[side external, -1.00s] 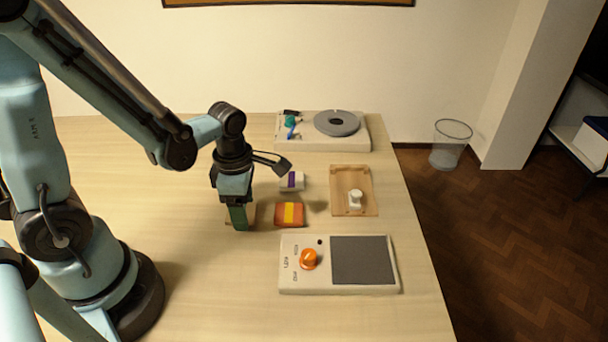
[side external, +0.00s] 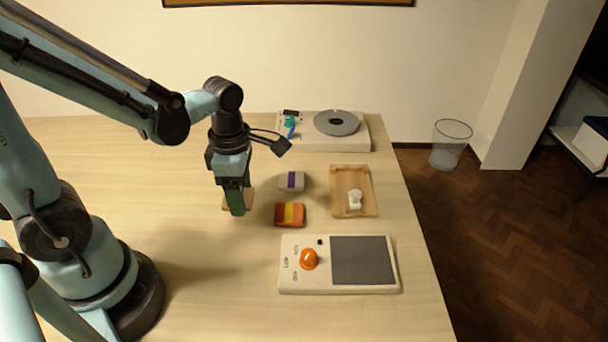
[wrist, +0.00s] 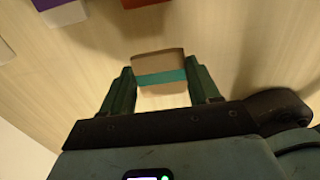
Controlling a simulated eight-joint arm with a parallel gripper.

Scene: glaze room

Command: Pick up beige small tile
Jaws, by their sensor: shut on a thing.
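The beige small tile (wrist: 160,63) has a teal stripe across it and sits between the two green fingers of my gripper (wrist: 161,82) in the wrist view. My gripper (side external: 237,207) is shut on it. In the side view the fingers hide most of the tile; a beige edge (side external: 251,197) shows beside them. The gripper and tile appear to be held a little above the table, left of the other small blocks.
A purple-striped whitish block (side external: 291,181) and an orange block with a yellow stripe (side external: 290,214) lie just right. Beyond are a wooden tray (side external: 338,186) holding a white object (side external: 355,199), a device with an orange knob (side external: 310,259), and a device with a round grey plate (side external: 337,123).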

